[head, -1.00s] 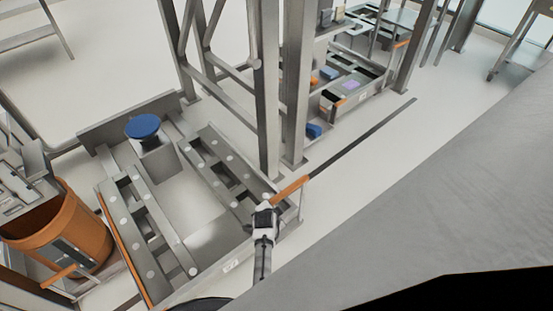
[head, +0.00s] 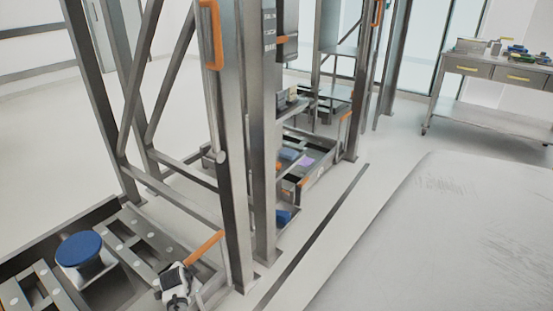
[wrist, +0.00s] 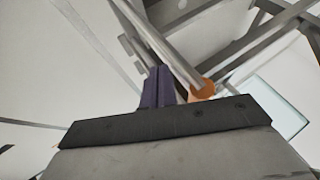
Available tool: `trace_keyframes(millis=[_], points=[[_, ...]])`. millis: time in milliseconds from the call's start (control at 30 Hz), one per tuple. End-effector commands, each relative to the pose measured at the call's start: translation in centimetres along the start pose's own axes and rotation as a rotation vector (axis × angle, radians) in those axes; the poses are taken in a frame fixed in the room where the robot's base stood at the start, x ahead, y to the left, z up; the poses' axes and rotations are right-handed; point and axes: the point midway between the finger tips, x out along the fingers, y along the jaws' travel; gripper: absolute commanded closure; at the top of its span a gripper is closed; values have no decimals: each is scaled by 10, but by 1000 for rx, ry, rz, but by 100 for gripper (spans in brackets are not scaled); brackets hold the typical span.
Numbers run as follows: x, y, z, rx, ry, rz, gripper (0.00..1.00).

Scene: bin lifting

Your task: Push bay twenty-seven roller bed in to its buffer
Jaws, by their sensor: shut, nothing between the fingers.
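The roller bed (head: 139,238), a grey frame with rails and pale round rollers, lies at the lower left in the head view, cut off by the picture's edges. An orange handle bar (head: 206,246) stands at its right end, near the rack posts. My gripper (head: 187,266) is shut and empty at the near end of this bar; I cannot tell if it touches it. In the wrist view the dark shut fingers (wrist: 158,88) are beside an orange round end (wrist: 203,90), probably the bar's. No bay number is readable, and the buffer cannot be made out.
A blue round pad (head: 78,249) on a pedestal stands at the bed. Steel rack posts (head: 262,150) rise just right of my gripper. Another low bed (head: 317,170) with small items is farther back. A drawer workbench (head: 490,75) stands at the far right.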

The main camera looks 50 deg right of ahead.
Motion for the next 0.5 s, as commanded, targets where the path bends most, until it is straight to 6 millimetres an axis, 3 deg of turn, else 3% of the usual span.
trace_keyframes(millis=[33, 200, 500], points=[[10, -8, 5, 0, -1, -2, 100], [18, -31, 8, 0, 0, 0, 100], [22, -48, 10, 1, 0, 2, 100]])
